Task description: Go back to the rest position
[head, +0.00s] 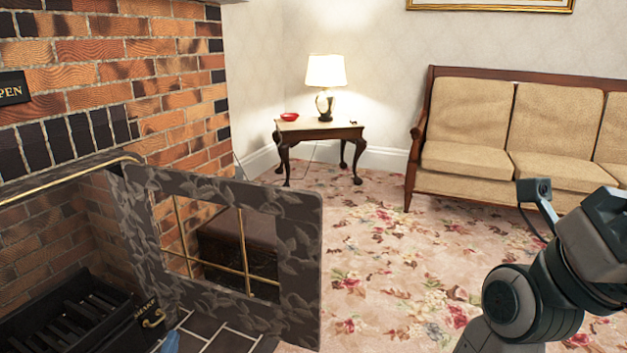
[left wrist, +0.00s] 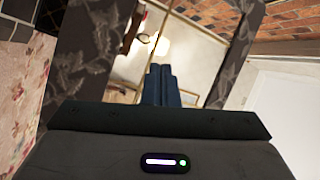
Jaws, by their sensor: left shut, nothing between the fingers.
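My left gripper shows only as a blue fingertip (head: 170,342) at the bottom edge of the head view, in front of the hearth. In the left wrist view its two blue fingers (left wrist: 163,86) are together with nothing between them. They point toward the opening of the dark leaf-patterned fireplace door (left wrist: 82,68). I cannot tell how far apart they are. In the head view that door (head: 300,250) stands swung out from the fireplace. My right arm (head: 540,280) is at the lower right of the head view; its fingers do not show.
The brick fireplace (head: 170,75) is at the left, with a black grate (head: 60,320) inside. A side table (head: 318,130) bears a lit lamp (head: 325,75) and a red dish (head: 289,117). A beige sofa (head: 470,110) stands at the right. Flowered carpet (head: 390,250) lies open between.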

